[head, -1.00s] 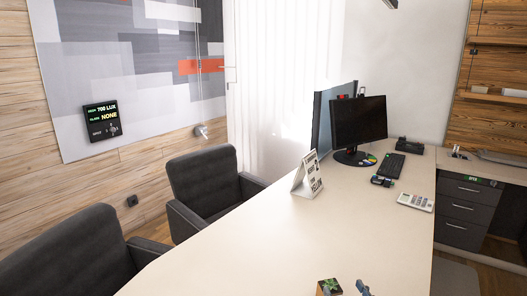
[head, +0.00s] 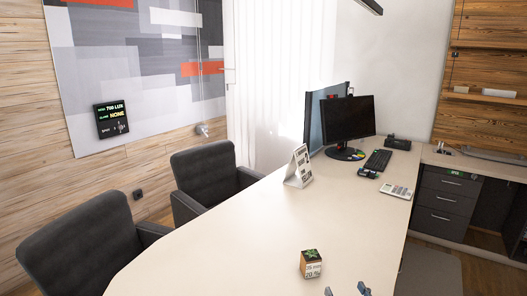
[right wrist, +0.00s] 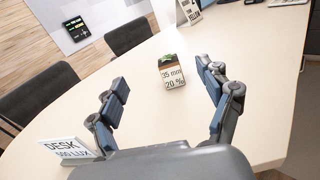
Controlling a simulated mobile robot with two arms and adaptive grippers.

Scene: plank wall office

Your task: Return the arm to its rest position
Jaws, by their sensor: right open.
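My right gripper (head: 346,291) shows at the bottom edge of the head view, only its two fingertips. In the right wrist view the gripper (right wrist: 163,90) is open, its blue-padded fingers wide apart with nothing between the pads. A small wooden cube with a green top (head: 311,264) stands on the white desk (head: 235,235), just beyond the fingertips. In the right wrist view the cube (right wrist: 172,76) shows a label reading 35 mm and 20 %. It is apart from the fingers. My left gripper is in neither view.
A white sign (head: 299,167), monitor (head: 347,118), keyboard (head: 377,160) and calculator (head: 396,191) stand farther back. Dark chairs (head: 202,175) line the left side. A DESK 500 LUX card (right wrist: 70,149) is near the gripper in the wrist view. The desk middle is clear.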

